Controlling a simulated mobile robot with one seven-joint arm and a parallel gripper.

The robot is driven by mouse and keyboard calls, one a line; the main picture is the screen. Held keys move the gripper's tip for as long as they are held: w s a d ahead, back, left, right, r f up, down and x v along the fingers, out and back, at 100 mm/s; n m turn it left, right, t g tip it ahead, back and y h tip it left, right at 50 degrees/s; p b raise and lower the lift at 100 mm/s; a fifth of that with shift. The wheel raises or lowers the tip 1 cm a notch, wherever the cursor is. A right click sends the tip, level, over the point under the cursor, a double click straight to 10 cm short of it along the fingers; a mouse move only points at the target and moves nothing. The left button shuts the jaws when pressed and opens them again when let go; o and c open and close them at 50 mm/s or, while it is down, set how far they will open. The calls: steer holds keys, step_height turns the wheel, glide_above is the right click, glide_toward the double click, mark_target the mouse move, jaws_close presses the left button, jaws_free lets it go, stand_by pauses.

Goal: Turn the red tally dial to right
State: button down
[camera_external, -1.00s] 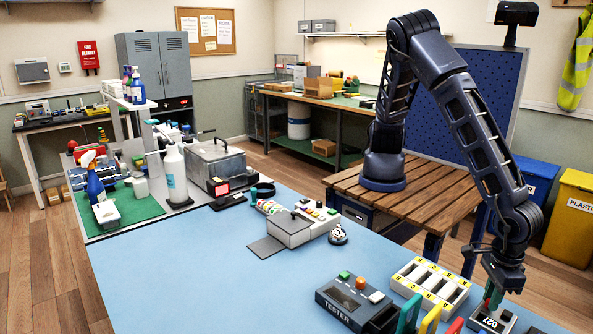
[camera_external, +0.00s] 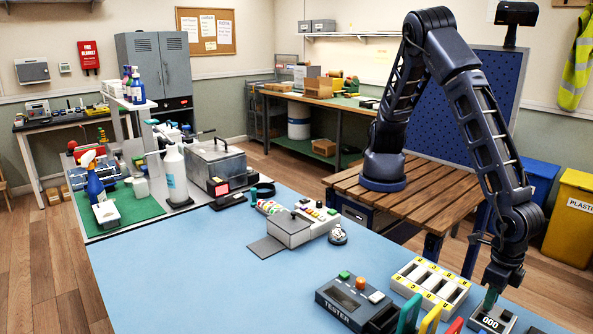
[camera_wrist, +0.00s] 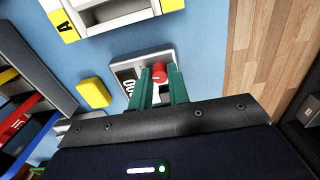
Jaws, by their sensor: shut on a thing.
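The tally counter (camera_external: 489,323) is a small grey box at the front right of the blue table, and its display reads 000. The red tally dial (camera_wrist: 159,73) shows in the wrist view on the counter's light top, beside the dark display. My gripper (camera_wrist: 161,78) has its two green fingers shut on the dial, one on each side. In the external view my gripper (camera_external: 490,298) points down onto the counter, and the dial is hidden there behind the fingers.
A white tray with yellow labels (camera_external: 430,282) and a tester (camera_external: 352,303) stand left of the counter. Coloured upright holders (camera_external: 408,314) stand between them and the front edge. A yellow block (camera_wrist: 94,92) lies near the counter. The table edge is close on the right.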

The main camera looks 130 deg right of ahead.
steer(key=shift+m, duration=1.9)
steer(key=c, duration=1.3)
jaws_free()
steer(key=shift+c, duration=0.2)
steer(key=shift+r, duration=0.1)
step_height(320, 180, up, 11)
steer(key=shift+f, duration=0.2)
